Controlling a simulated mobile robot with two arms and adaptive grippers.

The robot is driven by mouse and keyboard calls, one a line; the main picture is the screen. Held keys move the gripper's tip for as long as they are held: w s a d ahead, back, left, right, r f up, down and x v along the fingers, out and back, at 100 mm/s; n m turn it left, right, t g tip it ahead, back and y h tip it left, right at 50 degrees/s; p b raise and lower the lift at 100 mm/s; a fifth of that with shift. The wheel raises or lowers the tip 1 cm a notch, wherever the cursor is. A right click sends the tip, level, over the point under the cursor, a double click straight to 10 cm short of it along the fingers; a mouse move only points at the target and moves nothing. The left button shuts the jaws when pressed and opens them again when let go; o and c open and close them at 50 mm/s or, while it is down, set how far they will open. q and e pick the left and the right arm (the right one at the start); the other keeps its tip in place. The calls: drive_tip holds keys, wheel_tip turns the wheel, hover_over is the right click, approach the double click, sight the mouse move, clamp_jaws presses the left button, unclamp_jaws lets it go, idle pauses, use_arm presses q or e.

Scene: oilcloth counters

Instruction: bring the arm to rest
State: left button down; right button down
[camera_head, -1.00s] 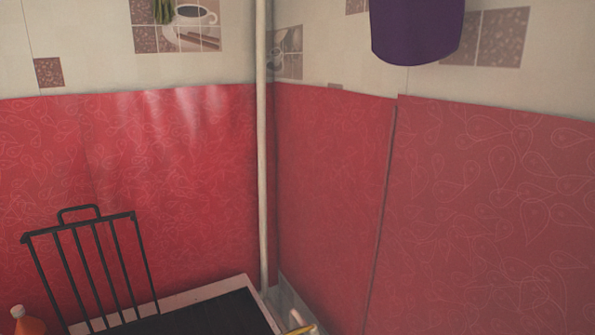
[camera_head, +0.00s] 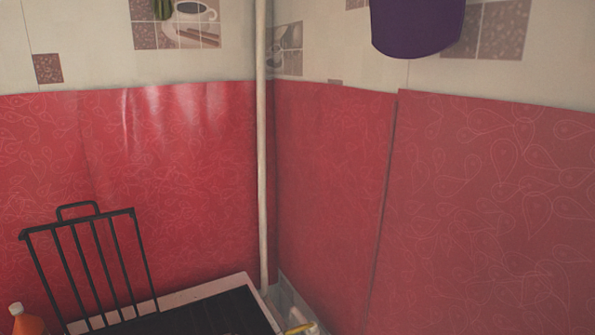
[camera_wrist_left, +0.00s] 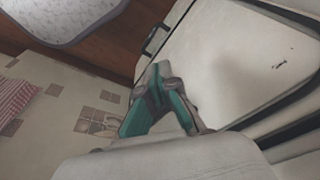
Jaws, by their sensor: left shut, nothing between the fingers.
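My left gripper (camera_wrist_left: 156,88) shows in the left wrist view, with green and grey fingers. Its fingertips meet, and nothing is held between them. It points toward a pale, dark-edged panel (camera_wrist_left: 225,60) with a small dark handle; I cannot tell how far away the panel is. Neither gripper is in the head view, and my right gripper is not seen in any view.
The head view shows a corner with red patterned oilcloth (camera_head: 180,160) and a pale vertical pipe (camera_head: 262,150). A black rack (camera_head: 95,262) stands at lower left beside an orange bottle (camera_head: 27,322). A purple container (camera_head: 417,25) hangs at the top.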

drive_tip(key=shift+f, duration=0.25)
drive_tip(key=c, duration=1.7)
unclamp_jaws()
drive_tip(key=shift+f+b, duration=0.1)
drive_tip(key=shift+b, duration=0.2)
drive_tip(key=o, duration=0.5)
use_arm(q)
drive_tip(key=s+a+f+g, duration=0.1)
drive_tip(key=s+a+f, duration=0.2)
drive_tip(key=s+f, duration=1.2)
drive_tip(key=shift+s, duration=0.55)
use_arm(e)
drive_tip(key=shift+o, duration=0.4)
